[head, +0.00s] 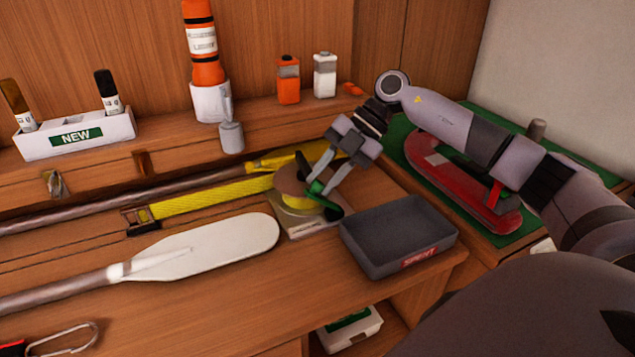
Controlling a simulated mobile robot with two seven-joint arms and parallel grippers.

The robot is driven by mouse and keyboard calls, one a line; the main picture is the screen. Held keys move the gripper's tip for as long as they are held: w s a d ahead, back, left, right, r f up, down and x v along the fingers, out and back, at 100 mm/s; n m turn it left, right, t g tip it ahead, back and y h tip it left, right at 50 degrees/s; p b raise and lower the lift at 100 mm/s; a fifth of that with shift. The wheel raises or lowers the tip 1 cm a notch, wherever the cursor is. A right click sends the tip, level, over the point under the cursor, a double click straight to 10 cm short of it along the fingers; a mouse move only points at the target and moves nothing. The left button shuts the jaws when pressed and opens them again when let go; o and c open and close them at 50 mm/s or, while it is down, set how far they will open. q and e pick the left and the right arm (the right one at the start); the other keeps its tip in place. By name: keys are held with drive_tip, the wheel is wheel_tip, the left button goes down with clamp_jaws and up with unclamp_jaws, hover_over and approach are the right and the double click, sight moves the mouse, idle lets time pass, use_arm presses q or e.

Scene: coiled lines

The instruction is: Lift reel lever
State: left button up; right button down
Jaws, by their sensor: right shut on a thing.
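The reel (290,184) stands on a pale base at the back right of the wooden bench, with a yellow strap (215,198) running left from it. My right gripper (318,188) reaches down from the upper right and is shut on the lever. The fingers cover part of the lever and the reel. My left gripper is not in view.
A dark grey tray (400,212) stands close to the right of the reel. A white paddle (215,247) lies in front of it. A red item (440,165) lies on a green mat (483,219) under my right arm. An orange light (205,72) stands behind.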

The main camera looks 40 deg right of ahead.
drive_tip(key=shift+s+d+r+y, duration=0.1)
drive_tip(key=shift+d+y, duration=0.45)
drive_tip(key=shift+y, duration=0.15)
drive_tip(key=c, duration=0.9)
unclamp_jaws()
drive_tip(key=shift+d+r, duration=0.1)
drive_tip(key=v, duration=0.7)
drive_tip(key=shift+s, duration=0.15)
